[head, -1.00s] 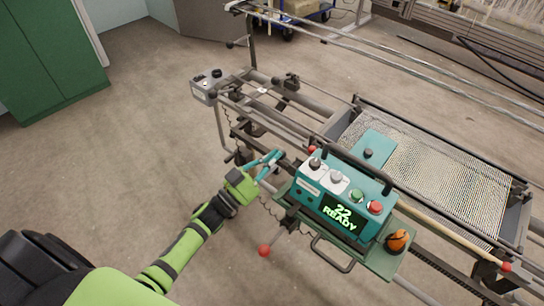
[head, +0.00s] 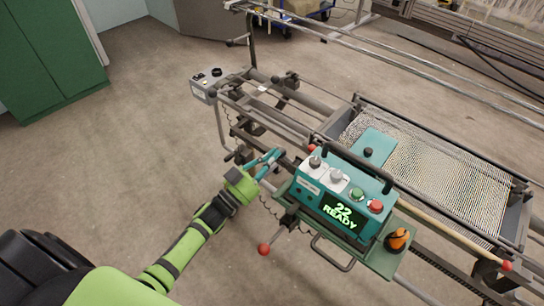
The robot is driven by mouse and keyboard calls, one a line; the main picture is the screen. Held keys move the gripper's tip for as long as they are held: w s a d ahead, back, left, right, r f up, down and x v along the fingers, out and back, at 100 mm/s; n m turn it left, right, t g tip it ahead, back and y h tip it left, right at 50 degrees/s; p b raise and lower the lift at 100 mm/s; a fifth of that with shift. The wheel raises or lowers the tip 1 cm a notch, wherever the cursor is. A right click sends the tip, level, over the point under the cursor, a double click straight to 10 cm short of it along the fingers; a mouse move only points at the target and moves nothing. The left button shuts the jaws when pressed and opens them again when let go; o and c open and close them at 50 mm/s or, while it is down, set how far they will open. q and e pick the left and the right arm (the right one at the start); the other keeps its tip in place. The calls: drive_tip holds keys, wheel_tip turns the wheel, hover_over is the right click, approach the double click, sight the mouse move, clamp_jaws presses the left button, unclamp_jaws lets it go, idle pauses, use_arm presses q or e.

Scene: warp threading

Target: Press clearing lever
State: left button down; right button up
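Another red ball (head: 311,149) shows at the box's back left corner. I cannot tell which is the clearing lever. My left gripper (head: 279,154) reaches in left of the box, by the frame's dark rails. Its teal fingers come together at the tips and appear shut, with nothing visible between them. My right gripper is not in view.
The warp sheet (head: 430,170) stretches across the loom frame at right. An orange-and-black item (head: 397,239) sits on the green tray (head: 378,262) beside the box. A grey switch box (head: 206,86) stands at the far left end. The floor at left is clear.

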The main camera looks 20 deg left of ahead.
use_arm(q)
drive_tip(key=shift+a+f+n+y, duration=0.15)
drive_tip(key=shift+f+n+y, duration=0.25)
drive_tip(key=shift+n, duration=0.7)
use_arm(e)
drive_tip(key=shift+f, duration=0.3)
use_arm(q)
drive_tip(key=shift+a+f+n+t+y+b, duration=0.15)
drive_tip(key=shift+f+n+t+y+b, duration=0.3)
drive_tip(key=shift+n, duration=0.7)
drive_tip(key=shift+a+f+n+t+y+b, duration=0.2)
drive_tip(key=shift+f+n+y, duration=0.3)
drive_tip(key=shift+n, duration=0.65)
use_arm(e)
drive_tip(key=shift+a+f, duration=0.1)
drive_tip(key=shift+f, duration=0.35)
use_arm(q)
drive_tip(key=shift+d+f+n+y, duration=0.1)
drive_tip(key=shift+f+n+y, duration=0.2)
drive_tip(key=shift+n, duration=0.4)
drive_tip(key=shift+f+n+y, duration=0.15)
drive_tip(key=shift+n+y, duration=0.2)
drive_tip(key=shift+n, duration=0.35)
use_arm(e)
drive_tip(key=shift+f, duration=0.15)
